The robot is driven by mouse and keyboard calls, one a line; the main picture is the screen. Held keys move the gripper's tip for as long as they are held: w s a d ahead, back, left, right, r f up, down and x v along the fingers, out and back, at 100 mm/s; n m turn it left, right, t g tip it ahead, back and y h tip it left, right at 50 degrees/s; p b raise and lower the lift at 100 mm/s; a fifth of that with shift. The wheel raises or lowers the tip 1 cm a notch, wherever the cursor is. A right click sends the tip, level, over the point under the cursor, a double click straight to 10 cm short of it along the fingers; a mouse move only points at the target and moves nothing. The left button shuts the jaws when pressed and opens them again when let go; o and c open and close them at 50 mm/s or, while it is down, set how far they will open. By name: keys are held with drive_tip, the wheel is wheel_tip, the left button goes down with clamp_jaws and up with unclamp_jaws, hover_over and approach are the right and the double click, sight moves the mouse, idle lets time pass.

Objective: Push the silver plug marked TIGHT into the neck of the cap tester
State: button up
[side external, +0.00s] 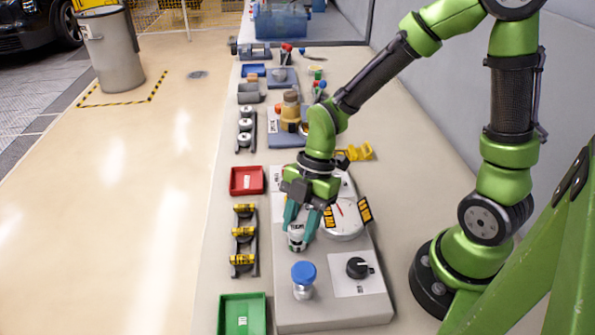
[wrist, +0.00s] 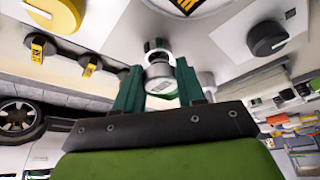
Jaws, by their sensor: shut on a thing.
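My gripper (side external: 297,229) is shut on a silver plug (side external: 296,241) with a pale label too small to read. In the wrist view the plug (wrist: 160,79) sits between the teal fingers, with a dark-and-silver ring (wrist: 156,48) just beyond it. I cannot tell whether the plug touches that ring or is in it. The gripper is over the grey cap tester (side external: 335,313), in front of its round gauge (side external: 341,219). The tester's neck is not clearly visible in the side view, where the gripper and plug may hide it.
A blue-topped silver post (side external: 303,279) and a black knob (side external: 357,267) stand close in front on the tester. A rack of yellow-black plugs (side external: 243,233), a red tray (side external: 247,181) and a green tray (side external: 242,314) lie to the left. Other fixtures are behind.

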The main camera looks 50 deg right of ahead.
drive_tip(key=shift+f, duration=0.85)
drive_tip(key=o, duration=1.1)
drive_tip(key=shift+o, duration=0.2)
drive_tip(key=shift+r, duration=0.1)
drive_tip(key=v, duration=1.6)
drive_tip(key=shift+r, duration=0.4)
drive_tip(key=shift+w, duration=0.1)
